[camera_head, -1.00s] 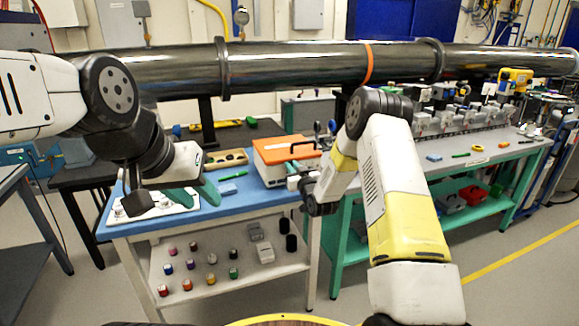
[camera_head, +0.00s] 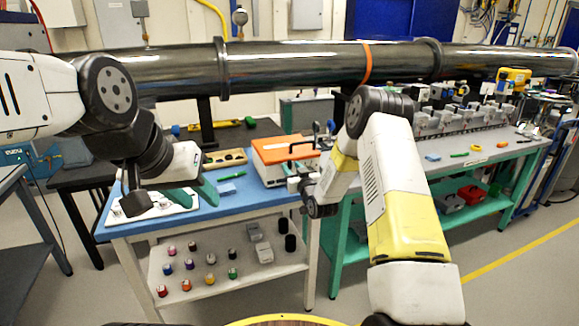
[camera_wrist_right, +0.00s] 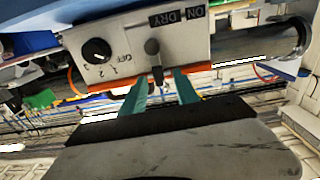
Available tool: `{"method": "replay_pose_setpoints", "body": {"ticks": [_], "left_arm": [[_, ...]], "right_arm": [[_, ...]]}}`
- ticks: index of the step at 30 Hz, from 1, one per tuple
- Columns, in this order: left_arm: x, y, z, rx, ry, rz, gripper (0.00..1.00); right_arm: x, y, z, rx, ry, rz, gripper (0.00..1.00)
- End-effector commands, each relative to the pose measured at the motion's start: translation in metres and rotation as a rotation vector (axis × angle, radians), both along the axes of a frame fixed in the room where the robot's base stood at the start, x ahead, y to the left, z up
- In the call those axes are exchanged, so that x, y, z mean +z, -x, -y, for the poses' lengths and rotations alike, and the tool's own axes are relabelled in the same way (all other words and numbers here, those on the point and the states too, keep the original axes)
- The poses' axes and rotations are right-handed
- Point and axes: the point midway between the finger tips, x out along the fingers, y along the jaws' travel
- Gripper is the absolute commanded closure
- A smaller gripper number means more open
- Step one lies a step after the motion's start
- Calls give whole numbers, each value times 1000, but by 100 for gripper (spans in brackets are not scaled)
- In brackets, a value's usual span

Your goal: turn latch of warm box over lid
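The warm box (camera_head: 272,175) is white with an orange lid (camera_head: 280,152) and a dark handle. It stands on the blue table. In the right wrist view its white front (camera_wrist_right: 120,68) carries a black dial (camera_wrist_right: 97,50) and a grey latch lever (camera_wrist_right: 154,61), with an orange strip at the lower edge. My right gripper (camera_wrist_right: 160,78) is open at this front, one teal finger on each side of the latch's end. Whether they touch it cannot be told. My left gripper (camera_head: 196,194) is open and empty over the left part of the table.
A white tray (camera_head: 150,212) lies under my left gripper. A large dark pipe (camera_head: 290,64) crosses behind my arms. A green bench (camera_head: 480,160) stands at the right.

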Motion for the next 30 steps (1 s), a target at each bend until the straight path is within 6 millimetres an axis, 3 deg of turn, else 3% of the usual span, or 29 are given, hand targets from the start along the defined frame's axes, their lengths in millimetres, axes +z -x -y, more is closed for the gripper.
{"method": "replay_pose_setpoints", "body": {"ticks": [6, 13, 25, 30], "left_arm": [[0, 0, 0, 0, 0, 0, 64], [0, 0, 0, 0, 0, 0, 64], [0, 0, 0, 0, 0, 0, 64], [0, 0, 0, 0, 0, 0, 64]], "right_arm": [[-1, 36, 13, -2, 1, -5, 64], [-1, 62, 21, -1, 1, -3, 64], [1, 65, 22, -1, 2, -3, 64], [30, 63, 28, -9, 34, -53, 64]]}}
